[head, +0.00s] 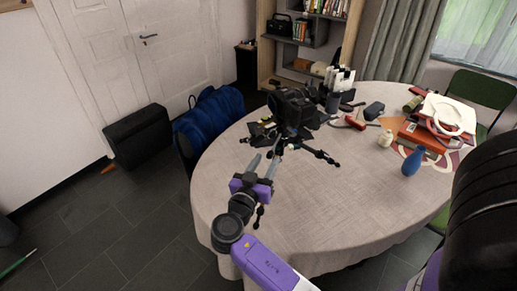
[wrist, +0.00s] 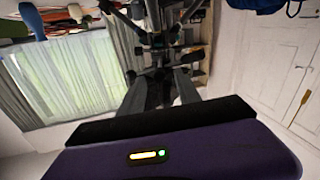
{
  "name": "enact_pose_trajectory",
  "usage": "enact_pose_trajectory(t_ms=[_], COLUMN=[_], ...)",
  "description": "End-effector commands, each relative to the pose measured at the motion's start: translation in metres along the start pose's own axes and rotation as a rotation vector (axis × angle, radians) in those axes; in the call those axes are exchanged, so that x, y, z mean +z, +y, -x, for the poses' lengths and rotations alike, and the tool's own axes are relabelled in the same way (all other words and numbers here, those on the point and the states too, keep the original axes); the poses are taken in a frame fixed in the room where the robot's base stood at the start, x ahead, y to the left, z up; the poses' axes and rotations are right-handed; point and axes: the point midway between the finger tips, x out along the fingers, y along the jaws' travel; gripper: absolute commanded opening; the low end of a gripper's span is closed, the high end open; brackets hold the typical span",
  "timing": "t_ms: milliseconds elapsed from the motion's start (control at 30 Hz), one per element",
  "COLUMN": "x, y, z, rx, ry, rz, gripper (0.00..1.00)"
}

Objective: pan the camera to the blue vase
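The black camera (head: 292,108) sits on a small black tripod (head: 318,154) on the table. The direction its lens faces is hard to tell. The blue vase (head: 412,162) stands upright on the table to the right of the camera; it also appears at the top left of the wrist view (wrist: 33,20). My gripper (head: 266,162) is in front of the tripod, with its two grey fingers apart. In the wrist view, dark tripod parts (wrist: 153,55) lie beyond and between the fingers (wrist: 158,88); whether the fingers touch them is unclear.
The round table (head: 330,212) has a cloth and a clear front area. A white bottle (head: 385,138), red box (head: 421,139), white-handled bag (head: 447,115) and small tools (head: 348,122) lie at its right and back.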

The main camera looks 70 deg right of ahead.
Motion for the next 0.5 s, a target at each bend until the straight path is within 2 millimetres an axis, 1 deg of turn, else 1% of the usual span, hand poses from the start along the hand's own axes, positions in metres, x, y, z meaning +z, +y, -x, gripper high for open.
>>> enact_pose_trajectory(t_ms=[167,300,400,500], x=[-0.003,-0.002,-0.002,-0.001], y=[0.002,0.002,0.001,0.001], z=[-0.023,-0.045,-0.058,-0.068], rx=[0.005,0.004,0.003,0.001], ry=[-0.001,-0.001,-0.001,-0.001], rz=[0.001,0.002,0.002,0.003], gripper=[0.4,0.4,0.4,0.4])
